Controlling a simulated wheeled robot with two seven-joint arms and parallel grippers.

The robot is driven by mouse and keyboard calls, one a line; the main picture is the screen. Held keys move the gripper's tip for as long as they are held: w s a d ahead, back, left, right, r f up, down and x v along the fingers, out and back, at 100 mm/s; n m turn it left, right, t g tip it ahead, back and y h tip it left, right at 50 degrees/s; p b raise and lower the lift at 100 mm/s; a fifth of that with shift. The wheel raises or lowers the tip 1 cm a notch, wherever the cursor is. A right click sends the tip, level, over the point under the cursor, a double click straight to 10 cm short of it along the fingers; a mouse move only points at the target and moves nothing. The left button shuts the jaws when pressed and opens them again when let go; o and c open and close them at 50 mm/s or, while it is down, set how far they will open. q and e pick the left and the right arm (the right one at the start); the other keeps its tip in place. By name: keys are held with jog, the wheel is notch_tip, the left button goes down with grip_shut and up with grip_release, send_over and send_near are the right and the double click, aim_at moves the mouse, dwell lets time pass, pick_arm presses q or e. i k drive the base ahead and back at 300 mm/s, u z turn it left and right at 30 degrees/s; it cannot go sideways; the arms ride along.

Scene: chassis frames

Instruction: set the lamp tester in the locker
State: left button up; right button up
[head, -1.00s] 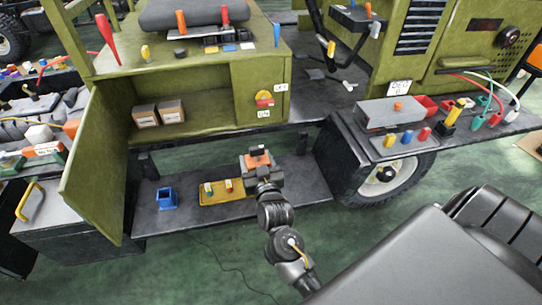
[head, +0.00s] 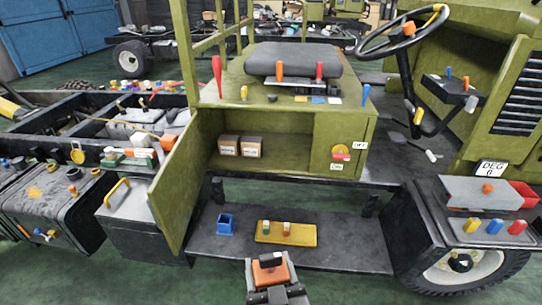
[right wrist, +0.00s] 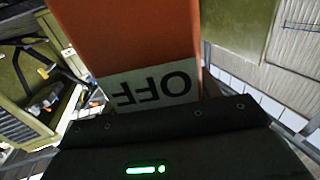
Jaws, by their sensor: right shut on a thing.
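My right gripper (head: 268,262) is shut on an orange block, which I take to be the lamp tester (head: 270,275). In the right wrist view the lamp tester (right wrist: 125,40) fills the upper middle, with a white OFF label upside down. The gripper is low, in front of the lower step's front edge. The locker is the olive compartment (head: 285,160) above and beyond it. Its door (head: 178,185) is swung open to the left. Two brown boxes (head: 240,147) stand inside at the left; the floor right of them looks clear. My left gripper is not in view.
The dark lower step (head: 350,245) carries a blue holder (head: 226,224) and a yellow tray (head: 300,235) with two small pieces. A red and yellow switch (head: 341,153) is on the panel right of the opening. A wheel (head: 470,265) stands at lower right.

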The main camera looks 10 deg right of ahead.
aim_at(283, 156)
jog(key=k, duration=0.4)
jog(key=u, duration=1.55)
jog(key=i, duration=0.9)
jog(key=z, duration=1.5)
jog(key=i, duration=1)
